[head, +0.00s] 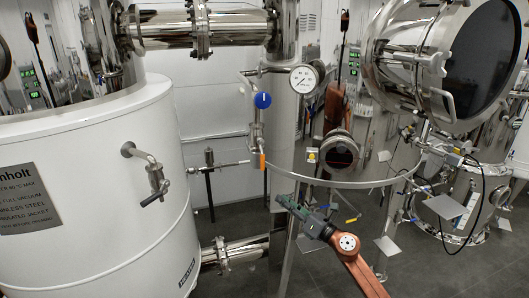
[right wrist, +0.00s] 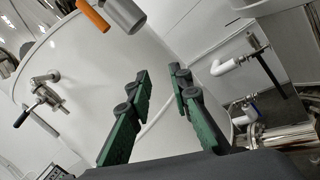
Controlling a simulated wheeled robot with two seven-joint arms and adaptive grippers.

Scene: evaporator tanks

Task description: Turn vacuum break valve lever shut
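A small valve with an orange lever (head: 262,161) sits at the lower end of a thin vertical steel pipe, below a blue knob (head: 262,101). The lever hangs down along the pipe. In the right wrist view the orange lever (right wrist: 92,15) is at the top edge, beside a grey pipe end (right wrist: 124,13). No label shows which valve is the vacuum break. My right gripper (head: 284,201) is below and slightly right of the lever, apart from it. Its green fingers (right wrist: 159,70) are spread with nothing between them. My left gripper is not in view.
The white tank (head: 90,150) fills the left side and has a valve with a dark handle (head: 154,197). A pressure gauge (head: 303,78) is above. A steel vessel with a round door (head: 485,55) stands at right. Grey floor (head: 330,270) is partly clear.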

